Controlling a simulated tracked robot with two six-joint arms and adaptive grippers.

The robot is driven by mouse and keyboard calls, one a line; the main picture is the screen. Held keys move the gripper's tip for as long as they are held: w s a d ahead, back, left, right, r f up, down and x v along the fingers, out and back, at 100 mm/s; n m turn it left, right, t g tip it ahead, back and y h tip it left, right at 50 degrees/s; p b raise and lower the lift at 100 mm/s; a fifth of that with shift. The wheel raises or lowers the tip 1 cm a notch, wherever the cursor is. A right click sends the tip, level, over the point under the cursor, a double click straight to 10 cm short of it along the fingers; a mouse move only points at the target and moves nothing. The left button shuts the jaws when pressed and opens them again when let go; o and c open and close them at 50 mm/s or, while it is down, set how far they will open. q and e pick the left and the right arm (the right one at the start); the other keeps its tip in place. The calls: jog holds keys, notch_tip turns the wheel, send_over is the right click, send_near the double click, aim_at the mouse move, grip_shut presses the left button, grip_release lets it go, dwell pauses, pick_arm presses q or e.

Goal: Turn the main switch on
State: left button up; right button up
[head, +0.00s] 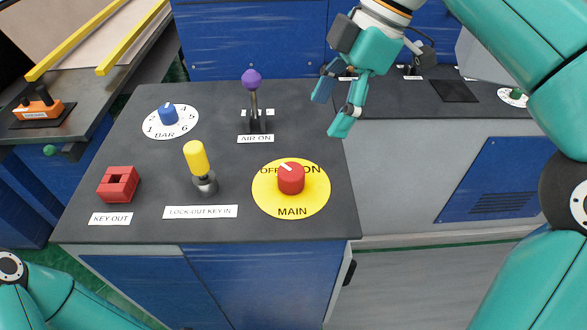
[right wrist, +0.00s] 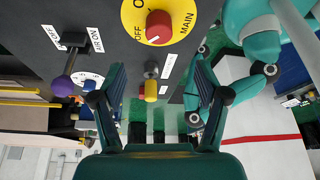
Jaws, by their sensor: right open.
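The main switch is a red knob (head: 291,179) on a yellow disc (head: 291,206) marked OFF, ON and MAIN. Its white mark points up and left, towards OFF. In the right wrist view the red knob (right wrist: 158,26) is at the top, beyond the fingertips. My right gripper (head: 333,108) is open and empty, above and behind the switch and apart from it, near the console's right edge. Its two fingers (right wrist: 160,92) are spread in the wrist view. Of my left arm only links show at the lower left; its gripper is not seen.
On the dark console top (head: 225,150) stand a yellow lock-out key (head: 196,158), a red key block (head: 119,184), a blue BAR knob (head: 168,114) and a purple-tipped AIR ON lever (head: 252,80).

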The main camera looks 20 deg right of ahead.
aim_at(294, 170)
jog(key=b+x, duration=0.2)
jog(key=x, duration=1.1)
jog(key=shift+w+a+f, duration=0.15)
jog(key=shift+a+f, duration=0.15)
